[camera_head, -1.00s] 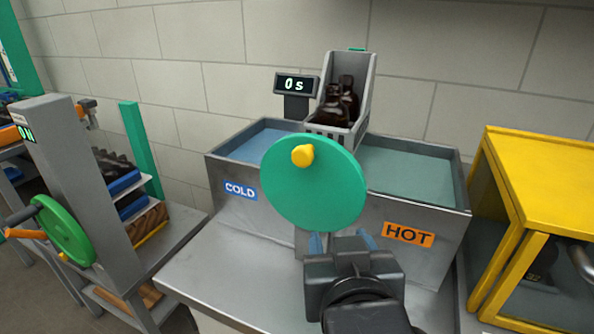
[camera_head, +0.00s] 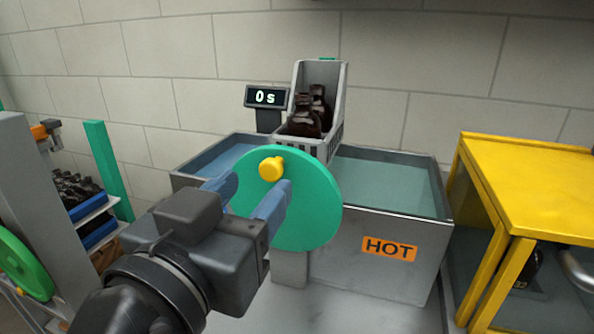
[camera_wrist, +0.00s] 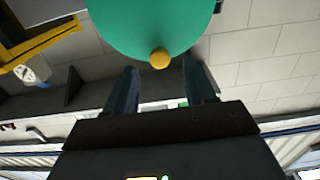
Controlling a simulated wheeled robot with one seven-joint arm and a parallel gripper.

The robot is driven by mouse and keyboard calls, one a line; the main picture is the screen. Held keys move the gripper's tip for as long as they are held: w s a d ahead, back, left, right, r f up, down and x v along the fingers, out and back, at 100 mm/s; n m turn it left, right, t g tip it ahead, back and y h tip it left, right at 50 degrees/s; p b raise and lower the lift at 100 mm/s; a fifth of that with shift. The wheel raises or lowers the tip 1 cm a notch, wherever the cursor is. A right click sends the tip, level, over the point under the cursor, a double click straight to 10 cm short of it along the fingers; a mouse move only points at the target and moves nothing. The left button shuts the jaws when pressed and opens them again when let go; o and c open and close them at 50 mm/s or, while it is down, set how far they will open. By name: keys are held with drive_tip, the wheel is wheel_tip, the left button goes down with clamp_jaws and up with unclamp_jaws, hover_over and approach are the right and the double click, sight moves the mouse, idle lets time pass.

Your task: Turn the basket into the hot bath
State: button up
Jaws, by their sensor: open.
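The grey basket (camera_head: 338,108) holds dark amber bottles (camera_head: 306,118) and sits raised between the two baths. The hot bath (camera_head: 440,215), with an orange HOT label, is on the right. The cold bath (camera_head: 184,182) is on the left, partly hidden by the wheel and my gripper. A green wheel (camera_head: 310,210) with a yellow knob (camera_head: 271,168) stands in front of them. My gripper (camera_head: 256,188) is open at the wheel's face. In the wrist view the knob (camera_wrist: 160,58) lies between and close to the fingertips (camera_wrist: 161,68); contact cannot be told.
A display reading 0 s (camera_head: 266,96) stands behind the cold bath. A yellow-framed cabinet (camera_head: 530,190) is close on the right. A grey station with another green wheel (camera_head: 25,265) and a rack of dark bottles (camera_head: 75,187) is on the left.

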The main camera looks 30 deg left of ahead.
sight(269, 175)
drive_tip(key=shift+x, duration=1.8)
clamp_jaws()
